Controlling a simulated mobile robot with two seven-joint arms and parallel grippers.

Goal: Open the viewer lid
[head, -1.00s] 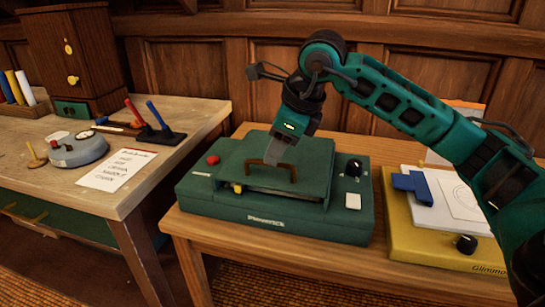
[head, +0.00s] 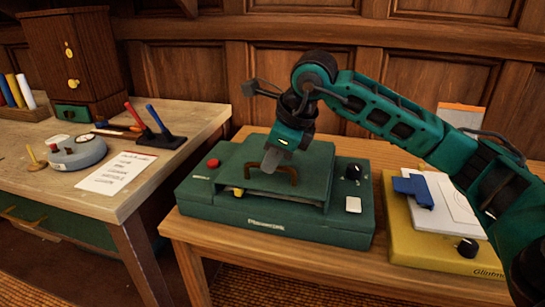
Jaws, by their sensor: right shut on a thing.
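The viewer is a green box (head: 225,207) on the right-hand wooden table. Its green lid (head: 240,160) bears a brown arched handle (head: 294,172) near the front. The lid looks down or nearly so; a narrow dark gap shows under its front edge. My right gripper (head: 270,160) reaches down from above and is shut on the handle, its fingers at the handle's left part. The exact grip is partly hidden by the fingers. My left gripper is not in view.
The viewer has a red button (head: 213,163), a black knob (head: 353,172) and a white square button (head: 353,205). A yellow device (head: 425,245) with a blue piece (head: 413,187) stands close on the right. A cluttered bench (head: 190,135) is on the left.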

